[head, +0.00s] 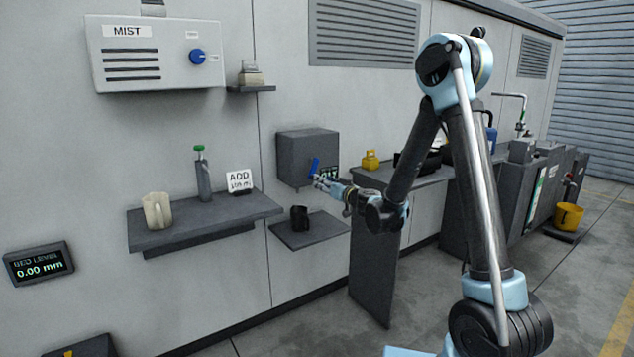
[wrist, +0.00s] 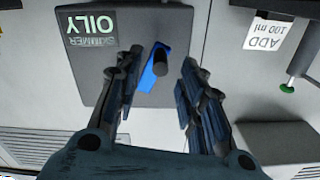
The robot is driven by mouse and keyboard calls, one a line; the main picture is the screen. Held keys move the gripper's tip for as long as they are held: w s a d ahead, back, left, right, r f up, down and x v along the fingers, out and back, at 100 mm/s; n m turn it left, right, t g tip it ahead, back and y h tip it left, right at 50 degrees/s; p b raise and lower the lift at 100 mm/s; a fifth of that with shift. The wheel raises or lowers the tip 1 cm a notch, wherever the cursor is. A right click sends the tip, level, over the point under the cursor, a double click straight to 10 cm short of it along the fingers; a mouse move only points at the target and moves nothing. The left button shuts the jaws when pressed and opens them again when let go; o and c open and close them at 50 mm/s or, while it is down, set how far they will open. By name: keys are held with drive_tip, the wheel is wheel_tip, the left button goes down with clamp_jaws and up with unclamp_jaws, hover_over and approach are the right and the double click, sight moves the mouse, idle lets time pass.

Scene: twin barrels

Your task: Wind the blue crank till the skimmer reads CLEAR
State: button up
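The skimmer is a dark grey box (head: 307,153) on the wall, with a blue crank (head: 315,165) on its front face. In the wrist view the box (wrist: 98,80) appears upside down, and its display (wrist: 90,34) reads OILY. The blue crank (wrist: 151,73) has a dark knob at one end and lies between my two fingers. My gripper (wrist: 158,72) is open around the knob, with a gap visible on both sides. In the head view my gripper (head: 322,182) is at the crank and partly covers the display.
Below the box, a small shelf (head: 319,234) holds a black cup (head: 299,218). To the left, a longer shelf (head: 178,232) carries a cream jug (head: 158,211), a green-topped dispenser (head: 203,175) and an ADD sign (head: 240,181). A counter (head: 420,176) with a yellow object (head: 370,160) stands right.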

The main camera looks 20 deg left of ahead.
sight(315, 169)
drive_tip(key=shift+x, duration=2.85)
clamp_jaws()
